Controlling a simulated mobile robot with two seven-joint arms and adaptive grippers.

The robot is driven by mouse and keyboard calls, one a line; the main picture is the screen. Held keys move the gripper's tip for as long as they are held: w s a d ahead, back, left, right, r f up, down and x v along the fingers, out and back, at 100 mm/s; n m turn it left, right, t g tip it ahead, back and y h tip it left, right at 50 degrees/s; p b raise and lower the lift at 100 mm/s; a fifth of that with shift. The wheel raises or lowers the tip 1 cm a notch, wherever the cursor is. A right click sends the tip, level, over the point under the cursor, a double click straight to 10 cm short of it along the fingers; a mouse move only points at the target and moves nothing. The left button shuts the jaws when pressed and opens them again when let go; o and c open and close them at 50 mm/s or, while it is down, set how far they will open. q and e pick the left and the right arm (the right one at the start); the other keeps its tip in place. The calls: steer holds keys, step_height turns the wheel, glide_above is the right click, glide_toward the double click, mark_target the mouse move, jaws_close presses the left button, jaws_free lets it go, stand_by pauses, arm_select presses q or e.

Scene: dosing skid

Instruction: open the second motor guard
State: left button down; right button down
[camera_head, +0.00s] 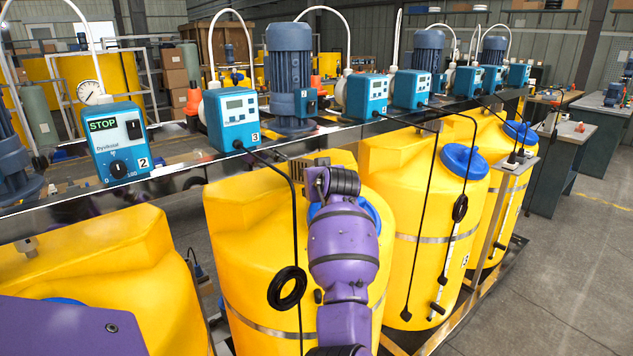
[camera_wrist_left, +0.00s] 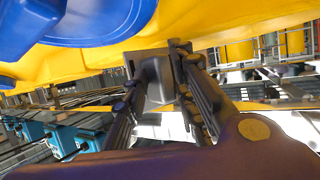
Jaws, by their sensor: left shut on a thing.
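In the left wrist view my left gripper (camera_wrist_left: 154,57) has its two dark fingers on either side of a grey block-like part (camera_wrist_left: 157,82). This part sits at the edge of a yellow body (camera_wrist_left: 215,32), beside a blue lid (camera_wrist_left: 92,20). In the head view a purple arm (camera_head: 343,240) of mine reaches up over the second yellow tank (camera_head: 240,225) and covers part of its blue lid (camera_head: 371,210). The fingertips are hidden behind the wrist there. I cannot tell for certain which part is the second motor guard. My right gripper is not in view.
Blue dosing pumps (camera_head: 233,118) and motors (camera_head: 291,80) stand on the rail above the tanks. A black cable (camera_head: 287,288) hangs in a coil close left of my arm. More yellow tanks (camera_head: 408,190) stand to the right. The floor (camera_head: 560,270) at the right is clear.

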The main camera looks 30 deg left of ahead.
arm_select(q)
steer(key=shift+s+a+r, duration=0.1)
steer(key=shift+s+a, duration=0.2)
steer(key=shift+a, duration=0.25)
steer(key=shift+s+a+r, duration=0.1)
steer(key=shift+s+a, duration=0.15)
steer(key=shift+a, duration=0.25)
steer(key=c, duration=1.6)
jaws_free()
steer(key=shift+c, duration=0.2)
steer(key=shift+a, duration=0.2)
steer(key=w+d+v, duration=0.1)
steer(key=v, duration=1.1)
steer(key=shift+s+d+f, duration=0.15)
steer(key=shift+d+f, duration=0.05)
